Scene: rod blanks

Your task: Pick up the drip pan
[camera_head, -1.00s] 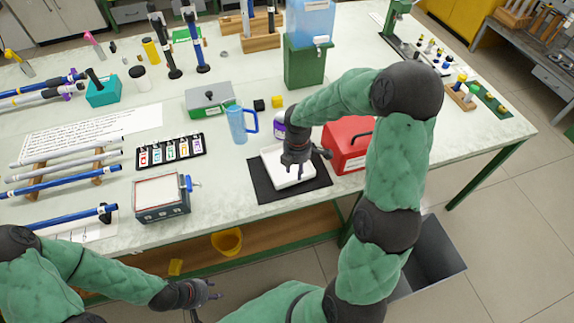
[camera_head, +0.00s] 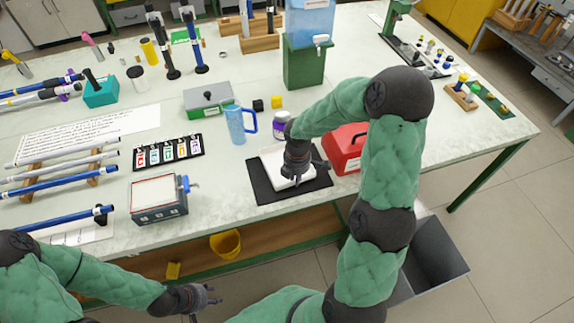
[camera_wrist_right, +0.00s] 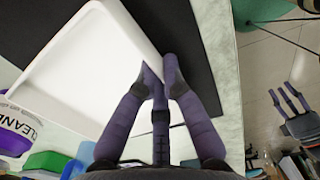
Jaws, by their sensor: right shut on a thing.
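The drip pan is a shallow white tray (camera_head: 271,163) on a black mat (camera_head: 262,190) near the bench's front edge. My right gripper (camera_head: 297,178) is over the pan in the head view and hides part of it. In the right wrist view, the right gripper (camera_wrist_right: 160,75) is shut on the rim of the white pan (camera_wrist_right: 85,75), at its wall nearest the bench edge. Whether the pan is clear of the mat cannot be told. My left gripper (camera_head: 210,297) is empty in front of the bench, its fingers apart.
A red box (camera_head: 345,150) stands right of the mat, and a purple-labelled cleaner bottle (camera_head: 281,124) stands behind the pan. A blue mug (camera_head: 238,124) and a grey-and-red box (camera_head: 158,198) are to the left. A grey bin (camera_head: 437,258) is on the floor at right.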

